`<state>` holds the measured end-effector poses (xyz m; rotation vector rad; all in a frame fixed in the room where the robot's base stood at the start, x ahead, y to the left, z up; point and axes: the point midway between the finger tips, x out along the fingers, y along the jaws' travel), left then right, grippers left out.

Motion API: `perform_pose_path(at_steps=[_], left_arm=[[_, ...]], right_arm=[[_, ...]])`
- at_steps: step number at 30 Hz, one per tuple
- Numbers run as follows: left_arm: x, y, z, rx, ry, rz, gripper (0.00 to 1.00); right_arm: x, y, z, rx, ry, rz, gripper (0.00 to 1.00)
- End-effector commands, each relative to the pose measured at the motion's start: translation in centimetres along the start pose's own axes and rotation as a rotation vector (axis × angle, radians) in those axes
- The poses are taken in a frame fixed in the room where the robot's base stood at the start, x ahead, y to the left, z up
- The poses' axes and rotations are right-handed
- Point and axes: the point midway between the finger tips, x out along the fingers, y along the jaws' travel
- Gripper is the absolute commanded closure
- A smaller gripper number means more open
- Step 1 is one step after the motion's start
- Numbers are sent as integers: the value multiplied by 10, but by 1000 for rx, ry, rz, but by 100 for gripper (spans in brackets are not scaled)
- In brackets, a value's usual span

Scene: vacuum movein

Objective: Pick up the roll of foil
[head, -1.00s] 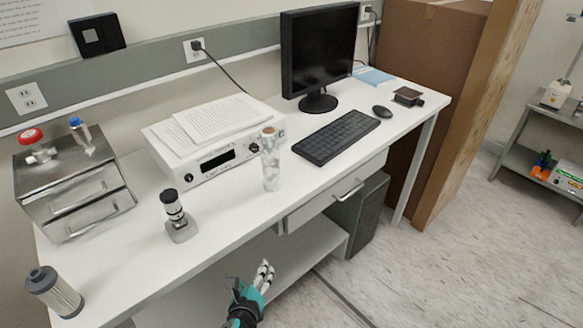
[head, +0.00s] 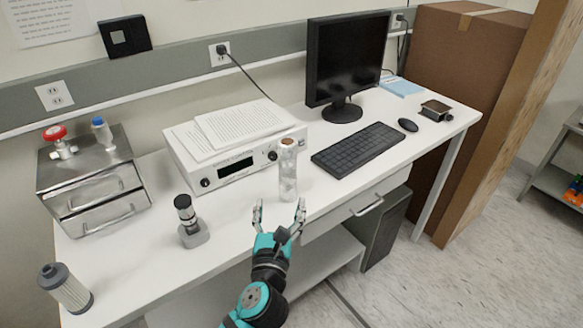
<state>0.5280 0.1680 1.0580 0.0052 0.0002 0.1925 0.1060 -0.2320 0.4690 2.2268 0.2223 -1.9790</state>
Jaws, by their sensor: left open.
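The roll of foil (head: 288,172) stands upright on the white table, a crinkled silver cylinder with a brown core showing at its top. It is in front of the white instrument and left of the keyboard. My left gripper (head: 279,207) is open at the table's front edge. Its two fingers point toward the roll and are spread to either side of its line. The gripper looks empty and just short of the roll. My right gripper is not in view.
The white table (head: 225,222) also holds a white instrument with papers (head: 228,165), a small black-and-grey device (head: 189,222), a filter cylinder (head: 66,288), a metal drawer box (head: 92,185), a keyboard (head: 357,149) and a monitor (head: 347,62). A drawer handle (head: 367,205) sticks out below the tabletop.

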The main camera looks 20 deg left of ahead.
Motion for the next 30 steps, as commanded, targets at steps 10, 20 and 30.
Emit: perform_pose_path(at_steps=[10,20,30], left_arm=[[77,0,3,-3,0,2,28],[110,0,1,-5,1,0,28],[154,-2,5,-5,2,1,28]], right_arm=[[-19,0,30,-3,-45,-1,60],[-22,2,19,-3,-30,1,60],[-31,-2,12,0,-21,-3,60]])
